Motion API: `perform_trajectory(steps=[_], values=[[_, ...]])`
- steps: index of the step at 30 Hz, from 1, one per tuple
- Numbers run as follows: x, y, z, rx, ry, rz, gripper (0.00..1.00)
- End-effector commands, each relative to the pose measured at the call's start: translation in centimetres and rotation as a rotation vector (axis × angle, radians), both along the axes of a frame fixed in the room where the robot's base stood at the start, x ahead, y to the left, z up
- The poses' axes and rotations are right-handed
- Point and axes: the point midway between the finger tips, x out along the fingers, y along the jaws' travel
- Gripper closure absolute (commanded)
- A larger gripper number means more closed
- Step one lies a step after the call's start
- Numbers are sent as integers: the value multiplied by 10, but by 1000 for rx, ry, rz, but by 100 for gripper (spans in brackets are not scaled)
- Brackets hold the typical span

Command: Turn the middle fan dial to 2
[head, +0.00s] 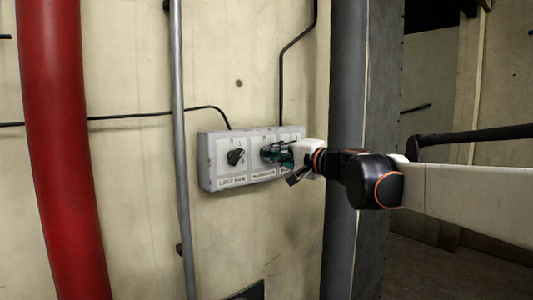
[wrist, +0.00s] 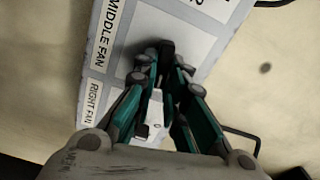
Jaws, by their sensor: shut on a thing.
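The middle fan dial is a black knob (wrist: 166,47) on the grey control box (head: 211,178), beside the "MIDDLE FAN" label (wrist: 113,20) in the wrist view. My gripper (head: 272,153) reaches the box from the right in the head view, with its fingers at the middle dial. In the wrist view my gripper (wrist: 168,78) has its green-sided fingers closed around the dial. The fingers hide most of the dial, and I cannot read the number it points to.
The left fan dial (head: 235,156) stands clear to the left. The "RIGHT FAN" label (wrist: 91,101) is near my fingers in the wrist view. A grey pipe (head: 180,110) and a red pipe (head: 62,140) run down the wall. A dark column (head: 344,80) stands right of the box.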

Motion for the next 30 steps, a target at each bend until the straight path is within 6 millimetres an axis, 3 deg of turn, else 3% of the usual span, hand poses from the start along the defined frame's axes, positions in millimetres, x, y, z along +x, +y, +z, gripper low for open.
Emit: perform_trajectory(steps=[2, 3, 5, 17, 30], values=[[0, 0, 0, 1, -1, 0, 100], [0, 0, 0, 1, -1, 0, 79], [0, 0, 0, 0, 0, 0, 68], [-3, -2, 0, -1, -1, 0, 68], [-54, -37, 0, 0, 0, -2, 68]])
